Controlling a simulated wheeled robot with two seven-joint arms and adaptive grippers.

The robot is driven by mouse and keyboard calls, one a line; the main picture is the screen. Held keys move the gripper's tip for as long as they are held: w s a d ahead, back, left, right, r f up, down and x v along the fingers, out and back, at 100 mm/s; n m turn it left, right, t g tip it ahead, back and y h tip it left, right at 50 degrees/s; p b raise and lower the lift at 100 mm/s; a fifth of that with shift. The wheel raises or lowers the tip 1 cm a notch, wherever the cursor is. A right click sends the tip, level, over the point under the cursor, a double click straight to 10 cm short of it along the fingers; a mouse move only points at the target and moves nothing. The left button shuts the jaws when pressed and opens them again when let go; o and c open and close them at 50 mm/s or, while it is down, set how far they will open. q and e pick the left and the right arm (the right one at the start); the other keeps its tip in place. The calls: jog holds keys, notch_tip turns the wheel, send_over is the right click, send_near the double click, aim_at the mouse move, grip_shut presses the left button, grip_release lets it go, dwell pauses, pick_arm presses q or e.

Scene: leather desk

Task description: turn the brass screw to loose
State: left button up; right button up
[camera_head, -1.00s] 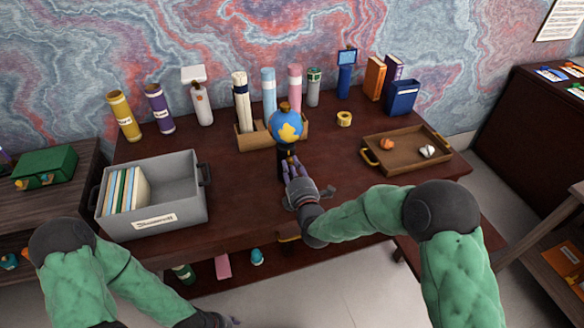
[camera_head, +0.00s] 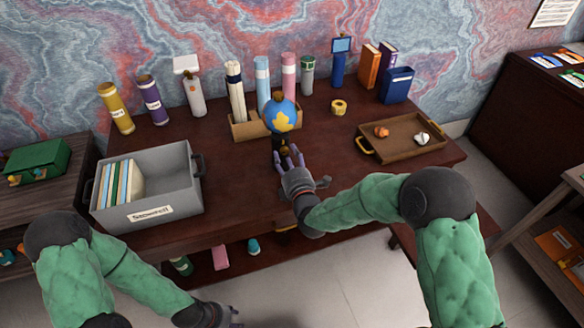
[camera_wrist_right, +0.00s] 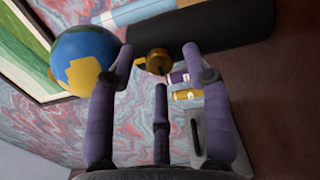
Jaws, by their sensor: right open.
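A blue and yellow globe (camera_head: 281,115) stands on a black stand near the middle of the desk. In the right wrist view the globe (camera_wrist_right: 84,62) is at the left, beside the dark post (camera_wrist_right: 205,27). The brass screw (camera_wrist_right: 158,62) sticks out from the side of that post. My right gripper (camera_head: 287,153) is in front of the stand. In the wrist view its purple fingers (camera_wrist_right: 159,62) are spread open, with tips on both sides of the screw; contact is not clear. My left gripper (camera_head: 236,320) is low at the bottom edge, partly cut off, its opening unclear.
A cardboard holder (camera_head: 243,130) with rolled tubes is behind the globe. A grey bin (camera_head: 180,180) with files stands at the left. A wooden tray (camera_head: 405,150) and a tape roll (camera_head: 339,107) are at the right. The desk around the stand's front is clear.

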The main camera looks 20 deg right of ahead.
jog(key=s, duration=1.1)
jog(key=shift+s, duration=0.3)
